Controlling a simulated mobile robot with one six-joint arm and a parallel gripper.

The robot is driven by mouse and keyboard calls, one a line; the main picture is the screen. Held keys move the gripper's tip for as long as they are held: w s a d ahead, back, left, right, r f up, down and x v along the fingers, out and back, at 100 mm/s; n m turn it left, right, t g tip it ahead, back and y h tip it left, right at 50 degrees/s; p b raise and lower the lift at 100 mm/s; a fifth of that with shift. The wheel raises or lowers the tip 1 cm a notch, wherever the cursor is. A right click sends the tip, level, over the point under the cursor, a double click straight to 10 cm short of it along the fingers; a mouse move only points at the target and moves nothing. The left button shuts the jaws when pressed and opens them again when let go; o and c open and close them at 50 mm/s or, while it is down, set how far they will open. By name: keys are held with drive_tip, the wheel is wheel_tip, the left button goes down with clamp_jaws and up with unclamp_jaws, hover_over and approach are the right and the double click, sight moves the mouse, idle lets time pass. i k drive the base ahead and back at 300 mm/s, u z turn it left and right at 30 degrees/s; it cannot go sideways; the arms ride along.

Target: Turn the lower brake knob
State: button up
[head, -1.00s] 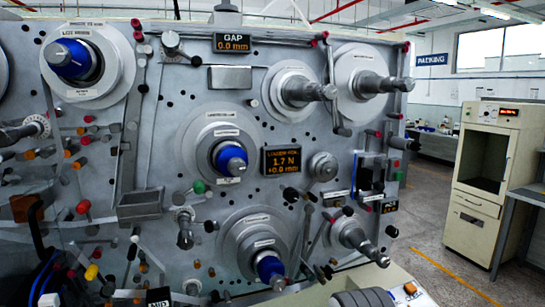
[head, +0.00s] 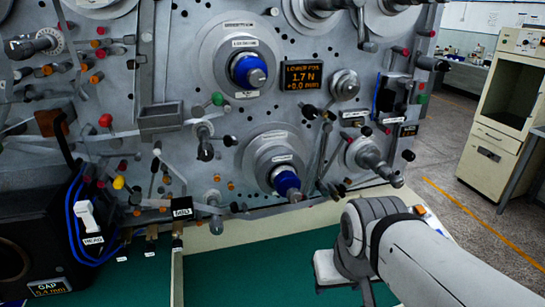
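A grey round knob (head: 344,83) sits on the upright machine panel (head: 225,170), just right of an orange-lettered display (head: 303,77). The display's top word seems to start with "LOWER", and it reads 1.7 N and +0.0 mm. I see no readable label on the knob, so I cannot confirm that it is the lower brake knob. Nothing touches it. My arm comes in from the lower right, in front of and below the panel, well below the knob. My gripper's fingers are not visible.
Blue-cored spindles (head: 249,71) and a lower one (head: 286,183) stick out from the panel, as does a grey spindle (head: 372,158) at right. Many small coloured pegs stud the left. A green mat (head: 240,268) lies below. A cream cabinet (head: 497,110) stands right across open floor.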

sight(294, 195)
drive_tip(key=u, duration=0.1)
drive_tip(key=k, duration=0.5)
drive_tip(key=z, duration=1.1)
drive_tip(key=k, duration=1.25)
drive_tip(key=u, duration=0.7)
drive_tip(key=i, duration=1)
drive_tip(key=u, duration=0.05)
